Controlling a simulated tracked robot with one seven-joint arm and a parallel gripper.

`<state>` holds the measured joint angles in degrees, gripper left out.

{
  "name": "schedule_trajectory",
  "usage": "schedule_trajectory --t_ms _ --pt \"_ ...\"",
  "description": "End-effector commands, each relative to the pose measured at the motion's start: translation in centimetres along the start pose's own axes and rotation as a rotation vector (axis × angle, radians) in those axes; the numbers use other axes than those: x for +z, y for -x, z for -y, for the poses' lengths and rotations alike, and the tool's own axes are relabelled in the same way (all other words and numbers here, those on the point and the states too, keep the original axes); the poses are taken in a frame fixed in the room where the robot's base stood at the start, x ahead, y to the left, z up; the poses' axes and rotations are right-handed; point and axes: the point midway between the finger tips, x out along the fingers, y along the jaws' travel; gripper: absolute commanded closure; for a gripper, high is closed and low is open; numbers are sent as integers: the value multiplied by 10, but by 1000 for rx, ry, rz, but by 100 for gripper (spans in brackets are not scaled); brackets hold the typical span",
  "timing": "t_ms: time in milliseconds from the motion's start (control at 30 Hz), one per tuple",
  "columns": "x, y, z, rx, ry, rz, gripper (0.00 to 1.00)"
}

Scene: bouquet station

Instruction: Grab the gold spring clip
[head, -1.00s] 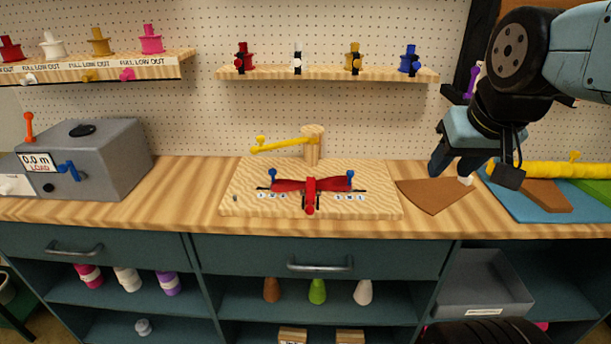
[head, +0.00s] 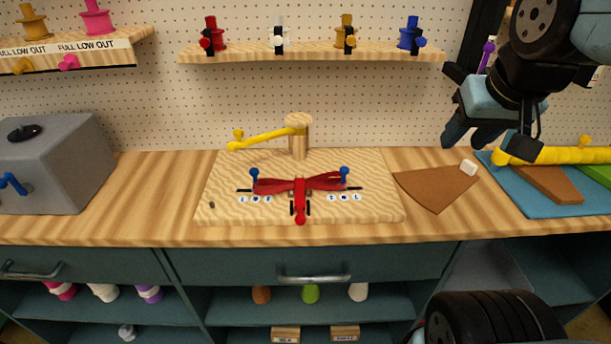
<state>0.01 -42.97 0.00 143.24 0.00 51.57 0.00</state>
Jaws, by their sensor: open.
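A gold piece with a black part and a small gold knob (head: 347,36) stands on the middle wall shelf, between a white and a blue one; I take it for the gold spring clip, but its details are too small to be sure. My gripper (head: 490,138) is open and empty, hanging at the right above the counter's back, near the brown sheet. It is to the right of the gold piece and lower in the picture, apart from it.
Similar red (head: 210,36), white (head: 279,38) and blue (head: 411,36) pieces share the shelf (head: 310,54). A wooden post with a yellow arm (head: 270,138) and a red-wrapped bundle (head: 300,186) occupy the board below. A yellow roll (head: 560,155) lies at right.

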Motion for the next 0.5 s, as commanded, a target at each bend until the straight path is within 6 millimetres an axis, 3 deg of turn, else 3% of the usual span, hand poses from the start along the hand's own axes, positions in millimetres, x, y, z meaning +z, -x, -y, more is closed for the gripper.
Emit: schedule_trajectory --t_ms 267,500 --pt "-13 -4 11 -1 91 30 57" --pt "-52 -26 61 -25 424 132 57"
